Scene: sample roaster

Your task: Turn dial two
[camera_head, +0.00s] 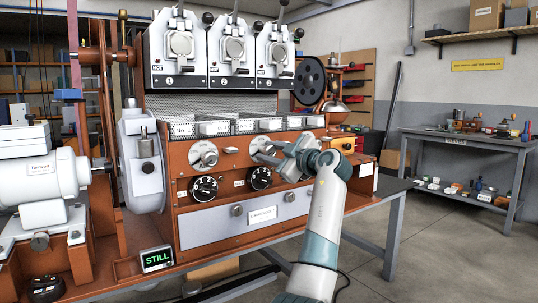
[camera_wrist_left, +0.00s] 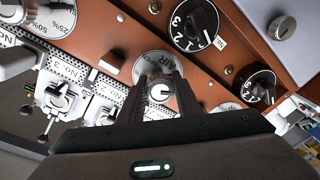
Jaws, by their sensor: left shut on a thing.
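Dial two is a round silver dial (camera_head: 259,145) on the orange front panel, the middle one of the upper dial row. In the left wrist view its pale face (camera_wrist_left: 158,66) reads "AIR". My left gripper (camera_head: 272,151) reaches it from the right and partly hides it. In the wrist view the two dark fingers (camera_wrist_left: 160,90) stand on either side of the dial's small knob and are shut on it. My right gripper is in neither view.
Another silver dial (camera_head: 205,154) is to the left. Two black numbered knobs (camera_head: 204,188) (camera_head: 260,178) sit below. Labelled trays (camera_head: 214,128) run above under three roaster heads (camera_head: 233,48). A small screen (camera_head: 157,258) reads "STILL". A grey bench (camera_head: 460,142) stands at right.

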